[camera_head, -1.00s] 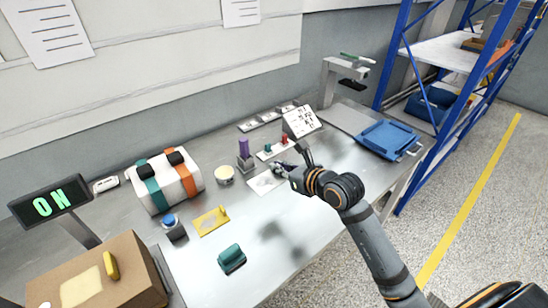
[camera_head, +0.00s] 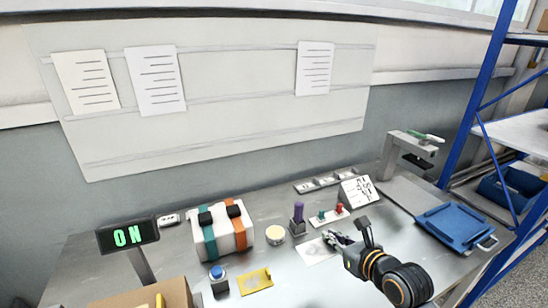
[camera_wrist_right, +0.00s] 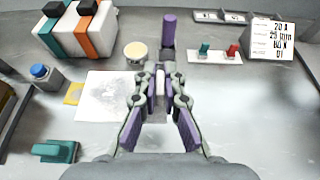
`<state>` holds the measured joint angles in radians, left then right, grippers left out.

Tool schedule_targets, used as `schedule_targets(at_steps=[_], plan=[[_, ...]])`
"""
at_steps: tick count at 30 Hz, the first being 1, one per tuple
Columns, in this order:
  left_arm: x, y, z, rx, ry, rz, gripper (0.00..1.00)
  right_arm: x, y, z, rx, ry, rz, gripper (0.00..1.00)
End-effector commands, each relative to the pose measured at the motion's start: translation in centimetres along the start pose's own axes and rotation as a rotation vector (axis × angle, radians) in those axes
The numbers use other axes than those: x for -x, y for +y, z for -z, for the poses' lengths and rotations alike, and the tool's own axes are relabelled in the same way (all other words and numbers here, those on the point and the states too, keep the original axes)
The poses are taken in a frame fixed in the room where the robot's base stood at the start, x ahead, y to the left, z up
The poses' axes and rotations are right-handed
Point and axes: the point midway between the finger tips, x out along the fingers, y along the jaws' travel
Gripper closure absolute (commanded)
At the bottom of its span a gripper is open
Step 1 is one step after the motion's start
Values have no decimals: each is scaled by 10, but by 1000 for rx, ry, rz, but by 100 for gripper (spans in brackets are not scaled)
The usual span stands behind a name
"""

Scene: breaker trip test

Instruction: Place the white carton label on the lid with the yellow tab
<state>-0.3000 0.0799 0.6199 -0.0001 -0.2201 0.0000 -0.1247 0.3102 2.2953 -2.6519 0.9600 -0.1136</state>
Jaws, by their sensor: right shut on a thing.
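My right gripper (camera_head: 333,238) is over the bench beside a whitish sheet with grey marks (camera_head: 315,251). In the right wrist view its fingers (camera_wrist_right: 160,85) are closed together on something thin and pale, seen edge-on. I cannot tell for sure that it is the white carton label. The brown box (camera_head: 135,298) at the lower left has a yellow tab (camera_head: 160,301) on top. Most of the box is cut off by the picture's edge. My left gripper is not in view.
A purple post (camera_head: 298,212), a round cream pot (camera_head: 275,234) and a striped white case (camera_head: 226,232) stand left of my gripper. A blue button (camera_head: 216,272), a yellow plate (camera_head: 255,280) and the ON display (camera_head: 127,236) lie towards the box. A blue tray (camera_head: 458,225) is at right.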

Motion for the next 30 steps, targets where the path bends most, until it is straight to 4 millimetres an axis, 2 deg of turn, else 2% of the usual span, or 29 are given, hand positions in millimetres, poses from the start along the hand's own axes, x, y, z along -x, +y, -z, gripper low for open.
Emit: schedule_targets(at_steps=[1,3,7,11,16,17,18,21,25,30], plan=[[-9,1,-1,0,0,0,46,-4,7,15,-11,1,-4,100],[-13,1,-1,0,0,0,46,-5,15,25,-11,0,-2,100],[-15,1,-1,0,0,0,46,-6,21,33,-5,1,2,100],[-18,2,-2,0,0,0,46,-10,18,34,0,1,3,100],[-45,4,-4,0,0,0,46,-48,-6,44,2,0,5,100],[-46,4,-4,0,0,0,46,-55,-12,42,0,1,5,100],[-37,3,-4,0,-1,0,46,-63,-19,38,-2,3,4,100],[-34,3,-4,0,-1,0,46,-89,-36,40,-4,3,4,100],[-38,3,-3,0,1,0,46,-118,-50,63,-6,3,3,100],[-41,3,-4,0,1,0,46,-138,-60,76,-3,2,2,100]])
